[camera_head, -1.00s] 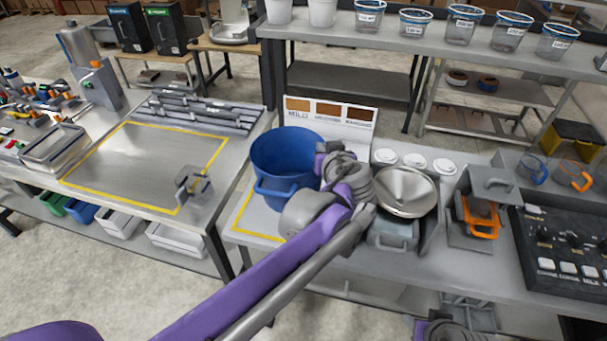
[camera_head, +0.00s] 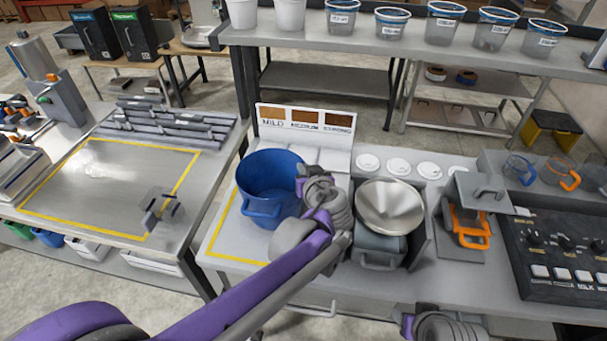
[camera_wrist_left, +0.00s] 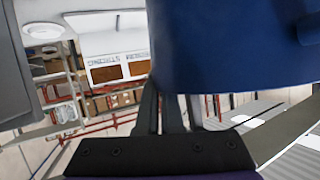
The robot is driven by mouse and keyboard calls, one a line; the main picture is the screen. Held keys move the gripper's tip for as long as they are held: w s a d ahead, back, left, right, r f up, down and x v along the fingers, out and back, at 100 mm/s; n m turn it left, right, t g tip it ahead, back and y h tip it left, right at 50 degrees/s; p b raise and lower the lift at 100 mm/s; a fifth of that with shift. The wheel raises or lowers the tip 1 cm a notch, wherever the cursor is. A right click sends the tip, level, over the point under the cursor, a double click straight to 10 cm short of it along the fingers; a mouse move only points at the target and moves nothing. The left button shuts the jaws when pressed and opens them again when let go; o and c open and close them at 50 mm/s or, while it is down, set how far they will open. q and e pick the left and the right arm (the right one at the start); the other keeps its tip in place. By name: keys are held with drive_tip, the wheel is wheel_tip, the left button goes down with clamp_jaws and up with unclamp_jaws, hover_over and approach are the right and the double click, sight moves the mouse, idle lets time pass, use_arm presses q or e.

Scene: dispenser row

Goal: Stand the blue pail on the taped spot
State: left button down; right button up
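The blue pail (camera_head: 262,186) is upright above the yellow-taped spot (camera_head: 232,262) at the left end of the right-hand bench. I cannot tell whether its base touches the bench; it covers part of the tape. My left gripper (camera_head: 304,186) is at the pail's right side. In the left wrist view the pail (camera_wrist_left: 225,45) fills the upper right, a blue handle at its right edge. The fingers of my left gripper (camera_wrist_left: 168,105) run up against the pail, which hides their tips; they appear shut on it. My right gripper's fingers are out of view.
A sign board (camera_head: 305,125) stands behind the pail. The left bench (camera_head: 100,190) has another yellow-taped area with a small clear-and-grey object.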

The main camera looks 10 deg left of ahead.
use_arm(q)
drive_tip(key=shift+f, duration=0.7)
drive_tip(key=shift+f, duration=0.15)
drive_tip(key=c, duration=1.1)
unclamp_jaws()
drive_tip(key=shift+s+r, duration=0.1)
drive_tip(key=shift+r, duration=0.15)
drive_tip(key=v, duration=1.1)
drive_tip(key=shift+s+d+r, duration=0.15)
drive_tip(key=shift+s+d, duration=0.05)
drive_tip(key=shift+s, duration=0.1)
